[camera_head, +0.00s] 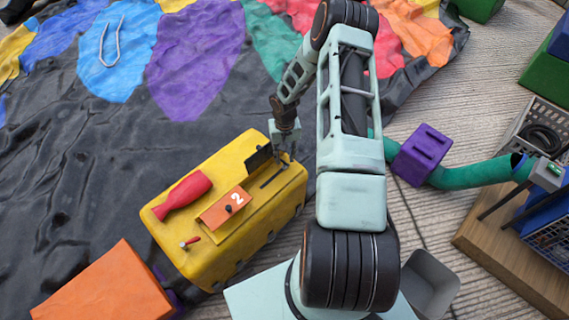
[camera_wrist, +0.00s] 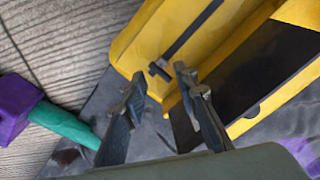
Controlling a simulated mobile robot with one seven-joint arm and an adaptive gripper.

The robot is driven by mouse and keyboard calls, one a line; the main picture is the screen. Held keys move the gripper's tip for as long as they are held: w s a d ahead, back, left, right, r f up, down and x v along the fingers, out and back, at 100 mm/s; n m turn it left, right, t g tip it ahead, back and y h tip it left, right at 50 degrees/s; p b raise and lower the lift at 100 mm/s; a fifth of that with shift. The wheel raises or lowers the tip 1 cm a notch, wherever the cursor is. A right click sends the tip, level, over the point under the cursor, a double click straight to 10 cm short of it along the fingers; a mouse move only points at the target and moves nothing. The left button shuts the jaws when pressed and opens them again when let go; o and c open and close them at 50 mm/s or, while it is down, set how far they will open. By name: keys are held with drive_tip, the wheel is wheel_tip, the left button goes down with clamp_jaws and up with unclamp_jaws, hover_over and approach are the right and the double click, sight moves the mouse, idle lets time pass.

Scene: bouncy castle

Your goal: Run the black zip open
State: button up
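The yellow block (camera_head: 215,240) lies on the dark sheet. A thin black strip, apparently the zip (camera_head: 274,176), runs along its top near the right end. In the wrist view the zip (camera_wrist: 190,35) is a straight black line on yellow, with a small dark end piece (camera_wrist: 160,71) that looks like its pull. My gripper (camera_head: 287,152) is over that end of the block. In the wrist view my gripper (camera_wrist: 158,88) has its two fingers apart with nothing between them. The end piece shows just beyond the fingertips; I cannot tell whether they touch it.
A black panel (camera_wrist: 255,80) lies beside the zip, right of my fingers. A green tube (camera_head: 470,174) with a purple block (camera_head: 421,155) lies to the right.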

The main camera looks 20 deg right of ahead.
sight(284, 162)
drive_tip(key=shift+f+b, duration=0.3)
drive_tip(key=shift+f, duration=1.7)
drive_tip(key=shift+c, duration=0.5)
clamp_jaws()
